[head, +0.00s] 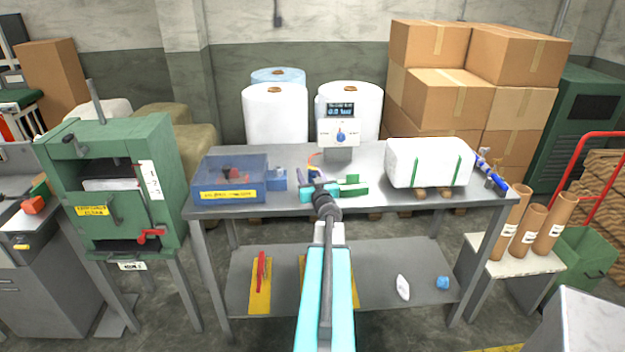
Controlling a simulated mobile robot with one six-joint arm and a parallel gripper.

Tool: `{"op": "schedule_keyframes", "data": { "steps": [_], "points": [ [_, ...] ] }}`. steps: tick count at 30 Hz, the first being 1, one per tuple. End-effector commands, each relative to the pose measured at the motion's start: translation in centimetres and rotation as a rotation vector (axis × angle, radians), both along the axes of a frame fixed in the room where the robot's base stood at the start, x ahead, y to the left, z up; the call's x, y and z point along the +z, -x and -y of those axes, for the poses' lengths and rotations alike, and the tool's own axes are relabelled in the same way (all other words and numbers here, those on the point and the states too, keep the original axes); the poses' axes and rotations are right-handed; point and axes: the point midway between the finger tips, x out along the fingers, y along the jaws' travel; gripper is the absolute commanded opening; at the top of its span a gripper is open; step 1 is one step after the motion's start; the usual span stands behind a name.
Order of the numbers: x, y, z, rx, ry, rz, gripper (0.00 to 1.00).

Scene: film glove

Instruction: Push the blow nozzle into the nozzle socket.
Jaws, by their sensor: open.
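My gripper (320,188) is over the middle of the workbench, at the end of my teal arm. It is open; my own wrist hides most of its fingers, and I see nothing held in it. A blue tool with pale bands (487,165), which looks like the blow nozzle, lies slanted at the bench's right end, well apart from my gripper. A small blue block (277,182) with a thin upright part stands left of my gripper. I cannot tell whether this block is the nozzle socket, and no socket opening shows clearly.
The grey workbench (375,208) carries a blue lidded box (231,189) at left, a display post (341,120) at back, a green piece (352,186) beside my gripper and a white strapped bale (428,162) at right. A green press (115,185) stands left. The bench's front strip is mostly clear.

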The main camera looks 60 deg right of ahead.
Motion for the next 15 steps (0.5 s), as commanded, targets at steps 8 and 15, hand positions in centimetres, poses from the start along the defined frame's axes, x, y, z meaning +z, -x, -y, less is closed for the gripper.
{"op": "schedule_keyframes", "data": {
  "steps": [8,15],
  "points": [
    [0.00,0.01,-0.01,0.000,0.000,0.000,0.46],
    [0.00,0.01,-0.01,0.000,0.000,0.000,0.19]
  ]
}}
